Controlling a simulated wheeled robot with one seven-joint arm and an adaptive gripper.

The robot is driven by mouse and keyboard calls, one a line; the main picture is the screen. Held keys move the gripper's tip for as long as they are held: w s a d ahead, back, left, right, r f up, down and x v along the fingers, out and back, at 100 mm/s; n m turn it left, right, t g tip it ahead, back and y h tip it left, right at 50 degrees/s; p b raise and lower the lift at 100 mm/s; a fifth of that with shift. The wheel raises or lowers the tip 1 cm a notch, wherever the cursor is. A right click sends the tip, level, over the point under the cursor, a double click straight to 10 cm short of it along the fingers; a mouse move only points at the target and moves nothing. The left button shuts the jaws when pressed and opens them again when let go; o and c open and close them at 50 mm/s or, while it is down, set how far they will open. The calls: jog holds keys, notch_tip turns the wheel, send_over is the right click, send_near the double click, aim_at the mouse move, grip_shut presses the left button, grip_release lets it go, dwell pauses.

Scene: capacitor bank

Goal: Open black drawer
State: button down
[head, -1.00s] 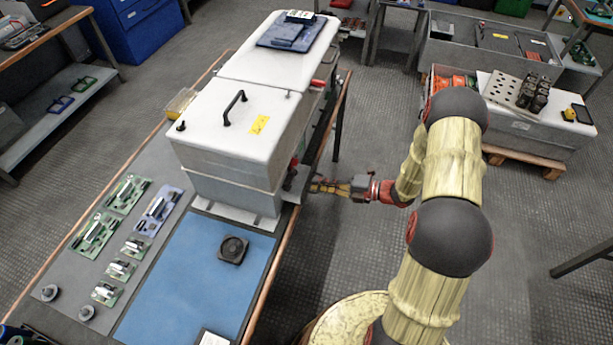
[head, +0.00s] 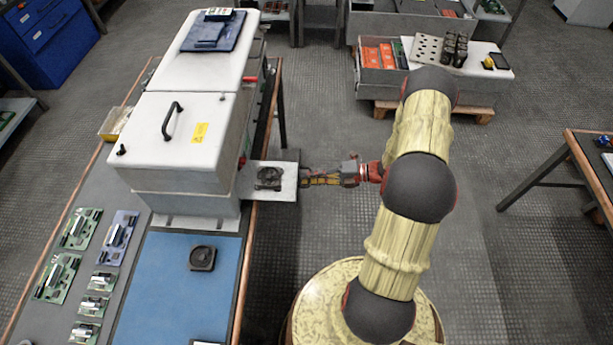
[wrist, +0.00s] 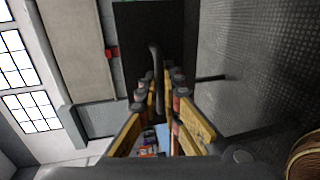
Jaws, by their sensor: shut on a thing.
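The drawer (head: 288,190) sticks out from the right side of the white-lidded metal cabinet (head: 160,185). From above it shows a light grey tray with a dark square fan-like part (head: 269,178) in it. Its black front (wrist: 135,28) shows in the wrist view with a dark bar handle (wrist: 156,55). My gripper (head: 304,180) is at the outer end of the drawer. In the wrist view my gripper (wrist: 162,92) has its yellow fingers closed around the handle. In the head view the handle is too small to make out.
The cabinet stands on a workbench with a blue mat (head: 185,280), another dark fan-like part (head: 202,257) and several circuit boards (head: 80,230). Open floor (head: 320,130) lies right of the bench. A grey crate (head: 385,85) stands at the back, and another table (head: 590,165) at the right.

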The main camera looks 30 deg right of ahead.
jog(key=c, duration=2.1)
grip_release()
jog(key=shift+o, duration=0.3)
jog(key=v, duration=1.2)
